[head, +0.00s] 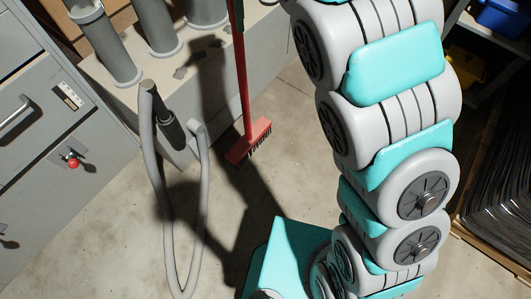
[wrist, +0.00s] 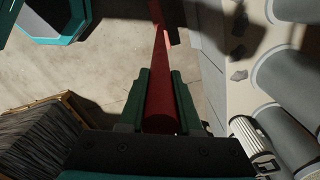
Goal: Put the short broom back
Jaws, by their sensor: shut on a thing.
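The short broom (head: 241,75) has a red handle and a red head (head: 249,140) with dark bristles. In the head view it stands nearly upright, bristles down, just in front of the grey plinth; I cannot tell whether the bristles touch the floor. In the wrist view my gripper (wrist: 160,95) has its dark green fingers on both sides of the red handle (wrist: 161,90) and is shut on it. The handle runs away from the gripper toward the floor. In the head view the gripper is mostly cut off at the top edge.
Grey pipes (head: 108,45) stand on the plinth (head: 187,62). A grey hose (head: 201,190) loops down to the floor in front. A grey cabinet (head: 35,130) stands at the left. A rack of dark sheets (head: 503,190) is at the right. The floor around the broom head is clear.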

